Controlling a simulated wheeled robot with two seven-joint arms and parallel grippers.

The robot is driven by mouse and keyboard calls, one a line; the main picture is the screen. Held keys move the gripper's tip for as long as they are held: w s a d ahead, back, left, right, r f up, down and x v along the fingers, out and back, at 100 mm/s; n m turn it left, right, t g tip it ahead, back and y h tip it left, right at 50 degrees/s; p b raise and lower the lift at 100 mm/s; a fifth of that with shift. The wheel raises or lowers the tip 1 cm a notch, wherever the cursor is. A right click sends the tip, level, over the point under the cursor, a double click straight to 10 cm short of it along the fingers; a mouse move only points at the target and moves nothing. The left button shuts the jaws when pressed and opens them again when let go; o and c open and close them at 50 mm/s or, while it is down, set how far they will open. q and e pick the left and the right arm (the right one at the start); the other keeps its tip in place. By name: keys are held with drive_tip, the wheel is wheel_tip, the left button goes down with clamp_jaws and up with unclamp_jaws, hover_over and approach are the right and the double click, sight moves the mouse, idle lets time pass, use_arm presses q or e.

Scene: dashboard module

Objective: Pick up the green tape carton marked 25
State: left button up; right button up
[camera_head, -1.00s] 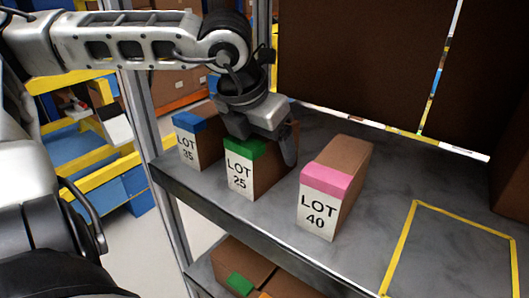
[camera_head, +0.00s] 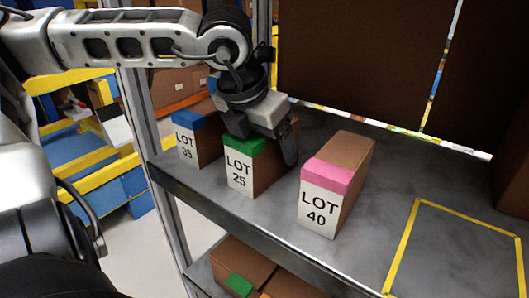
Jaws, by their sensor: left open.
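The carton with green tape marked LOT 25 (camera_head: 240,174) stands upright on the grey shelf, between two other cartons. My left gripper (camera_head: 268,140) is over this carton from above. One finger shows along the carton's right side; the other finger is hidden behind the gripper body and the carton. The jaws are open, and I cannot tell whether a finger touches the carton. The gripper covers most of the carton's top. My right gripper is not in view.
A blue-taped carton marked LOT 35 (camera_head: 186,149) stands close on the left. A pink-taped carton marked LOT 40 (camera_head: 321,207) stands on the right. A yellow-outlined square (camera_head: 404,232) on the shelf (camera_head: 385,170) is empty. A shelf post (camera_head: 152,140) rises at the left.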

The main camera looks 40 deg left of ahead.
use_arm(q)
drive_tip(key=c, duration=1.3)
drive_tip(key=shift+c, duration=0.3)
drive_tip(key=shift+r, duration=0.15)
